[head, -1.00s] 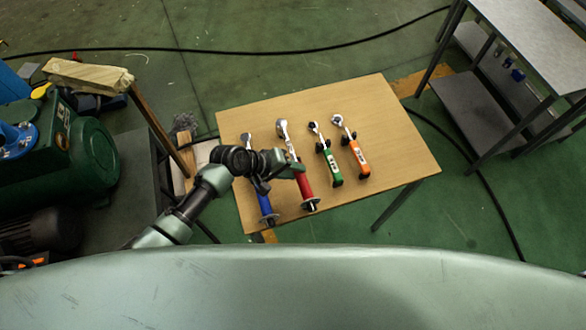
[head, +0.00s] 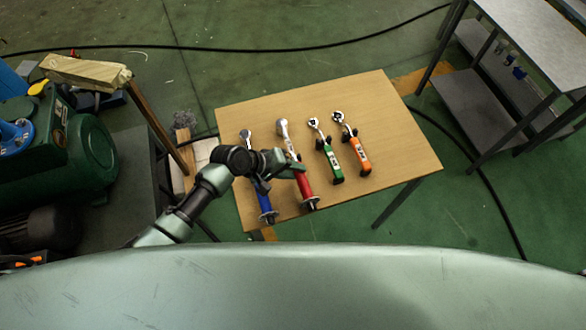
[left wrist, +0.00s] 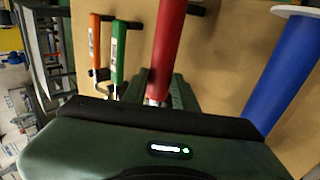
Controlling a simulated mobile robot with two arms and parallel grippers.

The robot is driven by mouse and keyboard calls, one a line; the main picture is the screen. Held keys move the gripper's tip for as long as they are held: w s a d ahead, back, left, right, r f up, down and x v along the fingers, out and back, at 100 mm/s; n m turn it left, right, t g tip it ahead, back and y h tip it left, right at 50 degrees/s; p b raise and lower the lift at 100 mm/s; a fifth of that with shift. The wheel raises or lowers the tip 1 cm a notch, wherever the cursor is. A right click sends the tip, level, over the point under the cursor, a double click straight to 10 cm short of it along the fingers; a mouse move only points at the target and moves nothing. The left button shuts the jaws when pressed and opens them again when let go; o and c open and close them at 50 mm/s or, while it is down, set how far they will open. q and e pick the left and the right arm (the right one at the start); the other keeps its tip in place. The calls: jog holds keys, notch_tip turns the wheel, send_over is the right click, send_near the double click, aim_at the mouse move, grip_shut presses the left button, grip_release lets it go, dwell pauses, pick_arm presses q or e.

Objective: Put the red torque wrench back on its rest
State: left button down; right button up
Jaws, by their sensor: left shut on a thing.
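The red torque wrench (head: 304,184) lies over the wooden table, its silver ratchet head toward the far side and its red handle toward me. My left gripper (head: 297,166) is shut on it near the upper end of the handle. In the left wrist view the red handle (left wrist: 168,45) runs up from between the fingers (left wrist: 172,92). I cannot tell whether the wrench touches its rest; the gripper hides part of it. My right gripper is not in view.
A blue wrench (head: 264,200) lies left of the red one, partly under my arm. A green wrench (head: 332,160) and an orange wrench (head: 359,154) lie to the right on black supports. The table's right side (head: 400,145) is bare. A grey metal table (head: 535,35) stands farther right.

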pick_arm(q)
jog(key=shift+f+b, duration=0.3)
jog(key=shift+f, duration=0.05)
dwell(0.3)
jog(key=c, duration=1.1)
grip_release()
jog(key=shift+o, duration=0.3)
jog(key=shift+f, duration=0.1)
